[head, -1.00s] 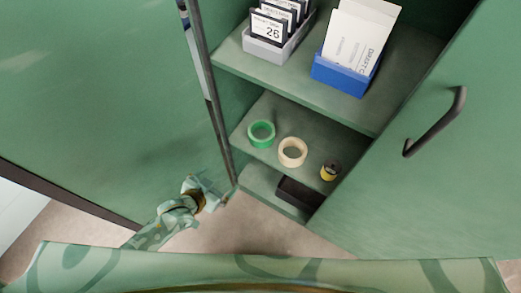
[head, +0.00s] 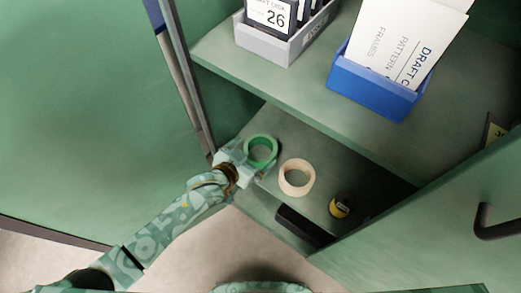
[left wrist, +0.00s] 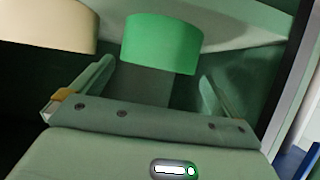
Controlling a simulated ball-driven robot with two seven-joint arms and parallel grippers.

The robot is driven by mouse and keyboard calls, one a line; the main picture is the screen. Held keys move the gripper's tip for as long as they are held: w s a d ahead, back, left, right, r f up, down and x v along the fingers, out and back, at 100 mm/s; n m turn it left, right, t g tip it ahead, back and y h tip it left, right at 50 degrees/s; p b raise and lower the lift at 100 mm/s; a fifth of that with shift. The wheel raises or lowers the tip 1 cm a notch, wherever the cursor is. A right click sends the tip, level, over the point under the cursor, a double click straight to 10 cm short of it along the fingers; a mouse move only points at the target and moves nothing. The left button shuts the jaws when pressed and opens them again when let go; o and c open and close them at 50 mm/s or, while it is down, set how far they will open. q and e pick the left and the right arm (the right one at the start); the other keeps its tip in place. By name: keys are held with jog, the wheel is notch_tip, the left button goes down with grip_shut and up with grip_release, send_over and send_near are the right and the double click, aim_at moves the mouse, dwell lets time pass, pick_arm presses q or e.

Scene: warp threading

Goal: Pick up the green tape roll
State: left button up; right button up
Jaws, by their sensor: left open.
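The green tape roll (head: 261,150) lies on the middle shelf of the cabinet, near its left edge. My left gripper (head: 254,164) is at the shelf's front edge, right by the roll on its near side. In the left wrist view the green tape roll (left wrist: 162,43) shows ahead, between the two spread fingers of the left gripper (left wrist: 158,85). The fingers are open, and I cannot tell whether either touches the roll. My right gripper is not in view.
A cream tape roll (head: 297,177) lies just right of the green one, close to the fingers. A small yellow and black item (head: 342,205) stands further right. The upper shelf (head: 300,108) overhangs with a grey box (head: 285,45) and blue box (head: 375,88). The cabinet's left frame is close.

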aim_at(268, 142)
pick_arm(q)
jog(key=b+x, duration=0.2)
jog(key=x, duration=0.2)
jog(key=shift+d+f, duration=0.2)
jog(key=shift+f, duration=0.1)
jog(key=shift+w+r+b, duration=0.1)
jog(key=shift+b, duration=0.2)
jog(key=shift+r, duration=0.15)
jog(key=c, duration=0.8)
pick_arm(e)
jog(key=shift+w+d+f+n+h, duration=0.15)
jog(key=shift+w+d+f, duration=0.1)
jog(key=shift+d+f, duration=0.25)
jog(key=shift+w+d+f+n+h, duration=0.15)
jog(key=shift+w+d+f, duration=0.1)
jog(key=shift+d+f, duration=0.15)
